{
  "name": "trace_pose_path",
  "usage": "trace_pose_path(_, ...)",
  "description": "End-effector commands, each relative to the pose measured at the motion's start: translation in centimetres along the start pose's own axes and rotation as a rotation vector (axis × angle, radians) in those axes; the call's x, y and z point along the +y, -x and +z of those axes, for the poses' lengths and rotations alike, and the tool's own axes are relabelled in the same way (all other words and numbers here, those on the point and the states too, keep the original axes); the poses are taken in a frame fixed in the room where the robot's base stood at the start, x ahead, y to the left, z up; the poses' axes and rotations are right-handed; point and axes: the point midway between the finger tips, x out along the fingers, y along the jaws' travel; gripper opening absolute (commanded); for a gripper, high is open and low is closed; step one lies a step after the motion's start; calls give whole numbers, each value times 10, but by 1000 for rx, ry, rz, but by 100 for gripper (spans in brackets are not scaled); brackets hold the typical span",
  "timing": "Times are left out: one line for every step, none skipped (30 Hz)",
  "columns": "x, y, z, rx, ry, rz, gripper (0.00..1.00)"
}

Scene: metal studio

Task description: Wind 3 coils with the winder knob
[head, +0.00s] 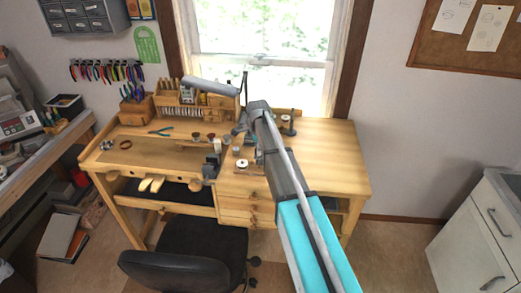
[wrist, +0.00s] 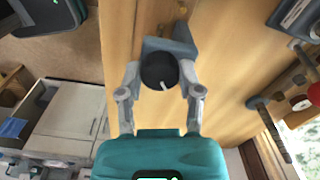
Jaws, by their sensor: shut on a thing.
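The winder knob (wrist: 158,70) is a round black knob with a short pale mark on its face, in the wrist view. My gripper (wrist: 161,79) is shut on it, with one grey finger on each side. A blue-grey block (wrist: 171,47), seemingly the winder body, sits just behind the knob. In the head view my arm reaches over the workbench (head: 325,165), and its end hides the knob and most of the winder. The coil or wire itself cannot be made out.
A pale spool (head: 242,163) lies on the bench close to my arm. Small wooden organisers (head: 180,98) and blue pliers (head: 160,131) are farther left. The bench's right side is mostly clear. A black chair (head: 190,262) stands in front.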

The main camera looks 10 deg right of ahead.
Motion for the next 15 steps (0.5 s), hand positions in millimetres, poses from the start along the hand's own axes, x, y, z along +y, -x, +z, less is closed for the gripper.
trace_pose_path(5, 0, 0, 0, -43, 10, 0)
trace_pose_path(5, 0, 0, 0, -72, 10, 0)
trace_pose_path(5, 0, 0, 1, -109, 10, 0)
trace_pose_path(5, 0, 0, 1, -138, 10, 0)
trace_pose_path(5, 0, 0, 1, -167, 10, 0)
trace_pose_path(5, 0, 0, 1, -204, 10, 0)
trace_pose_path(5, 0, 0, 1, -233, 10, 0)
trace_pose_path(4, 0, 0, 1, -261, 10, 0)
trace_pose_path(4, 0, 0, 2, -299, 10, 0)
trace_pose_path(4, 0, 0, 2, -328, 10, 0)
trace_pose_path(4, 0, 0, 2, -356, 10, 0)
trace_pose_path(4, 0, 0, 2, -394, 10, 0)
trace_pose_path(4, 0, 0, 2, -422, 10, 0)
trace_pose_path(4, 0, 0, 2, -451, 10, 0)
trace_pose_path(4, 0, 0, 2, -489, 10, 0)
